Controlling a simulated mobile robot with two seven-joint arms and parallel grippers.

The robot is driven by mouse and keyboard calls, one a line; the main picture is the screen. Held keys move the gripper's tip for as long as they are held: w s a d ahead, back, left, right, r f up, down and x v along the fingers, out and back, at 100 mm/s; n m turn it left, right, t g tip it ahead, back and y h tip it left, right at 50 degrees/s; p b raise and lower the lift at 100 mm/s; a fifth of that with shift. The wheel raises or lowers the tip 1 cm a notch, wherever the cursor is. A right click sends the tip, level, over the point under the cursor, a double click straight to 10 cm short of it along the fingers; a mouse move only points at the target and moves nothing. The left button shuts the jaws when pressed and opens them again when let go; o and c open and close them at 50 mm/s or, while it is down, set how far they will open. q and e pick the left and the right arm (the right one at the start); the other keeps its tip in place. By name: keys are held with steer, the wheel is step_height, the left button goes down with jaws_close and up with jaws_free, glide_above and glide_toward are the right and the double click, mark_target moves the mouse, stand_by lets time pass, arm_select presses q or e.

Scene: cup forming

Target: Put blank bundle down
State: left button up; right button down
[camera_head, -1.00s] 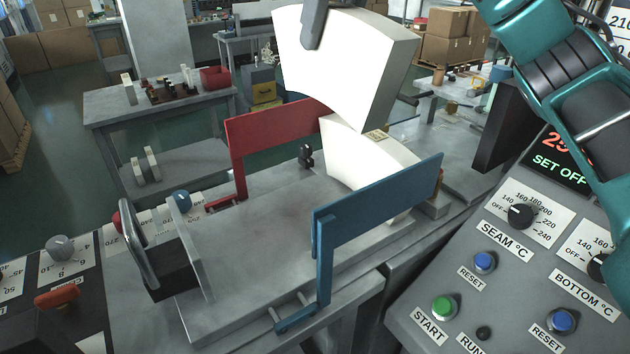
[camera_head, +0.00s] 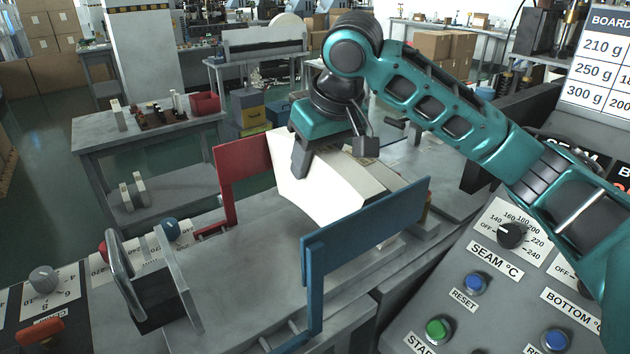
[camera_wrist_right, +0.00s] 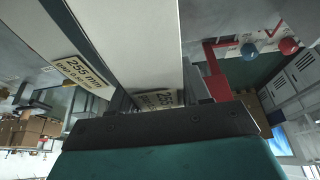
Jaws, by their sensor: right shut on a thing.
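My right gripper (camera_head: 333,152) is shut on a white fan-shaped blank bundle (camera_head: 312,190), with one dark finger across its near face. The bundle stands between the red guide plate (camera_head: 241,160) and the blue guide plate (camera_head: 365,228). I cannot tell whether the held bundle touches the bed (camera_head: 225,275). My left gripper is not in view.
A grey upright pusher plate with a handle (camera_head: 130,270) stands at the near left of the bed. A control panel with knobs and buttons (camera_head: 470,300) lies at the right. The bed between pusher and bundle is clear.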

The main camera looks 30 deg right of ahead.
mark_target(315, 181)
steer(key=shift+f, duration=2.1)
steer(key=c, duration=0.5)
jaws_free()
steer(key=shift+s+r, duration=0.15)
steer(key=shift+r, duration=0.2)
steer(key=v, duration=1.1)
steer(key=shift+s, duration=0.15)
